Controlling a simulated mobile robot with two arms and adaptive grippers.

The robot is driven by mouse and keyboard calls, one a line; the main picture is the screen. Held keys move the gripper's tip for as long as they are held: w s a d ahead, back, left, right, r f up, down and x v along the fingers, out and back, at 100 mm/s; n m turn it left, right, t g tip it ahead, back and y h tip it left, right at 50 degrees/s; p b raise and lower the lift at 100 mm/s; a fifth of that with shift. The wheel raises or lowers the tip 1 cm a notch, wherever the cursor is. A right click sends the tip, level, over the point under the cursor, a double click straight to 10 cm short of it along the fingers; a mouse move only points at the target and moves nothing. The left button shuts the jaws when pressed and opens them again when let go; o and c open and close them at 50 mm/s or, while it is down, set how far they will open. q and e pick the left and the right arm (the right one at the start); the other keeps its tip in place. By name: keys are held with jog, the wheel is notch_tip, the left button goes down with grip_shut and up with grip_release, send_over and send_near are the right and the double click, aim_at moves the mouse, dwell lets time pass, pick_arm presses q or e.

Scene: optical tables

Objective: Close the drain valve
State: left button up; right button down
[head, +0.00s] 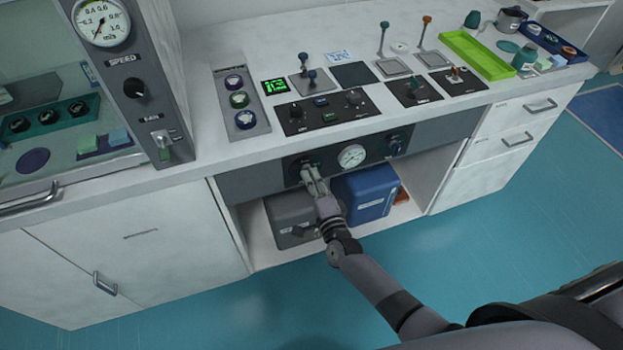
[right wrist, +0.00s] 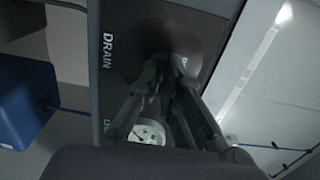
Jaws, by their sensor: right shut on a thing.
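The drain valve sits at the left end of a dark panel (head: 328,157) under the bench top, with the word DRAIN readable beside it in the right wrist view (right wrist: 108,52). My right gripper (head: 311,176) reaches the panel there and is shut on the valve's handle; it also shows in the right wrist view (right wrist: 168,80). The fingers hide most of the handle, so its exact angle cannot be told. A round white gauge (head: 352,156) is to the right of the gripper on the same panel. My left gripper is not in view.
A dark knob (head: 396,143) is at the panel's right end. Below the panel, a grey box (head: 287,222) and a blue box (head: 366,193) stand on the open shelf, close to my right forearm. The bench top above holds switches, levers and a green tray (head: 477,54).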

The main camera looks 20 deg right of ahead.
jog(key=shift+n, duration=0.3)
jog(key=shift+n+p, duration=1.2)
jog(key=shift+n, duration=7.4)
jog(key=c, duration=1.8)
grip_release()
jog(key=shift+o, duration=0.2)
